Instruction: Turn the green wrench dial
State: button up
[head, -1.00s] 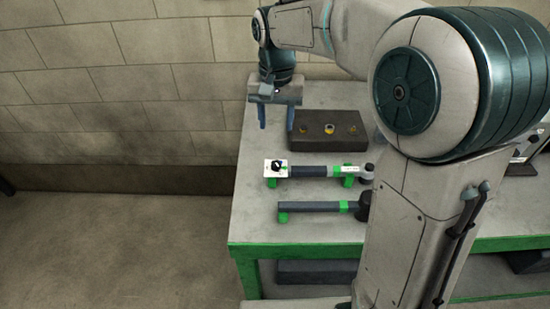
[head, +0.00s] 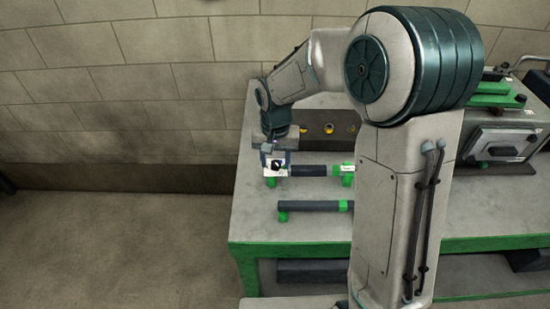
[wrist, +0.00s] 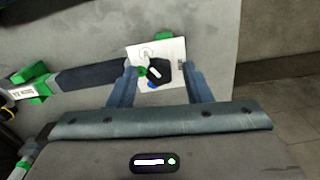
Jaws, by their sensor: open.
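The wrench (head: 312,171) lies on green supports on the bench, with a dark handle and a green section. At its left end is a white plate with a black dial (head: 278,167); the dial also shows in the wrist view (wrist: 156,71), with a white mark, a green dot and a blue dot around it. My gripper (head: 275,160) is open at this left end. In the wrist view its two blue-grey fingers (wrist: 160,80) are apart, one on each side of the dial. I cannot tell whether they touch it.
A second wrench (head: 315,206) lies in front on green supports. A dark block with yellow-ringed holes (head: 322,130) sits behind. Green and grey equipment (head: 500,145) stands on the right. The bench's left edge (head: 240,180) is close to the dial.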

grip_shut()
jog(key=shift+n, duration=0.3)
jog(key=n, duration=0.5)
jog(key=shift+n, duration=0.3)
jog(key=n, duration=0.5)
jog(key=shift+p, duration=0.3)
jog(key=shift+n, duration=0.4)
grip_release()
